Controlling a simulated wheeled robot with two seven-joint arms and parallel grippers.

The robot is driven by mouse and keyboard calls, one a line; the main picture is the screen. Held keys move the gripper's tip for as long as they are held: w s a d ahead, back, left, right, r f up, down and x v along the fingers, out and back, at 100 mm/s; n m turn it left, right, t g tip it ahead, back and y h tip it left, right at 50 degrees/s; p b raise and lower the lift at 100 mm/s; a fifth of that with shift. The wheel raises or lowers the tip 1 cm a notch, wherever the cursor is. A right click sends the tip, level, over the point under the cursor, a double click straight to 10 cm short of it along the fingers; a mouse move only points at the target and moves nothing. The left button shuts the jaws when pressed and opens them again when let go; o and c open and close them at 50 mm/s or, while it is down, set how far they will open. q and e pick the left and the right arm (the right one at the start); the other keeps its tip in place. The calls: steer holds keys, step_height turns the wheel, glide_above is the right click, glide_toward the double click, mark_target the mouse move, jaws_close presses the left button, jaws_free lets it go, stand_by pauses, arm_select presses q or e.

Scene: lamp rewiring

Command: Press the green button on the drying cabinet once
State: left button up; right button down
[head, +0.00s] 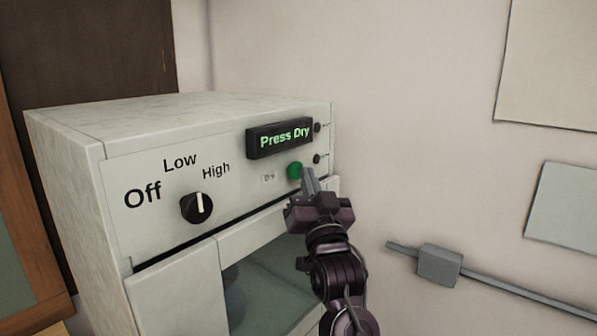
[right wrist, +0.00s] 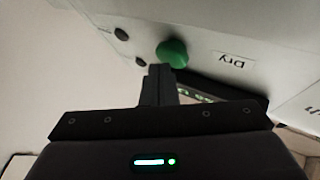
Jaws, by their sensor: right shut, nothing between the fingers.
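The drying cabinet (head: 70,165) is a pale box with a control panel on its front. Its green button (head: 294,171) sits below a black display (head: 279,137) that reads "Press Dry" in green letters. My right gripper (head: 309,178) is shut and empty, with its fingertips just to the right of the green button. In the right wrist view the green button (right wrist: 172,53) shows just beyond the shut fingertips (right wrist: 160,72), beside the label "Dry". I cannot tell whether the tips touch it. My left gripper is not in view.
A black knob (head: 197,208) on the panel sits among the labels Off, Low and High, pointing about upward. Below the panel is an opening with a dark rounded thing (head: 233,295) inside. A grey conduit with a box (head: 438,264) runs along the wall at right.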

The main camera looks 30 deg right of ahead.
steer(key=shift+w+a, duration=0.15)
steer(key=shift+w, duration=0.2)
stand_by(0.3)
steer(key=shift+s, duration=0.1)
steer(key=shift+s+d, duration=0.35)
steer(key=shift+s, duration=0.4)
steer(key=s, duration=0.1)
steer(key=s+d+b, duration=0.1)
steer(key=s, duration=0.1)
steer(key=s+d, duration=0.1)
steer(key=shift+s, duration=0.3)
stand_by(0.9)
